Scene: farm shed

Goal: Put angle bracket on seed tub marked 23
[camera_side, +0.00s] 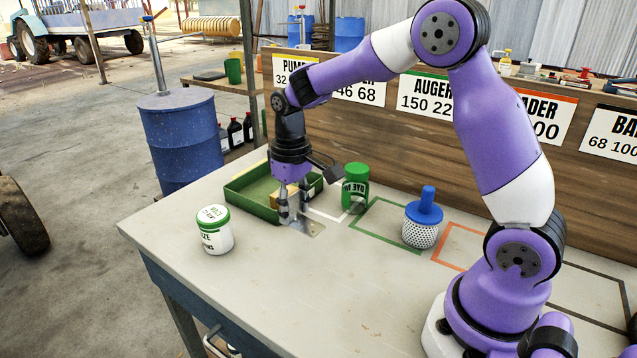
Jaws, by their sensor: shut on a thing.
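My gripper (294,214) points down over the pale bench, at the near right edge of a green tray. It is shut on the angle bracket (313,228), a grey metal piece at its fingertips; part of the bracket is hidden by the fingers. I cannot tell whether the bracket touches the bench. A white tub with a green-rimmed lid (214,231) stands upright to the left of my gripper, near the bench's left edge. Its lid and side carry dark print, too small to read for certain; it looks like the seed tub. Nothing rests on its lid.
The green tray (250,207) holds a tan block. A green jar (355,185) stands right of my gripper. A speckled white pot with a blue top (422,225) stands farther right, between painted outlines. The front of the bench is clear. A blue drum (182,140) stands behind.

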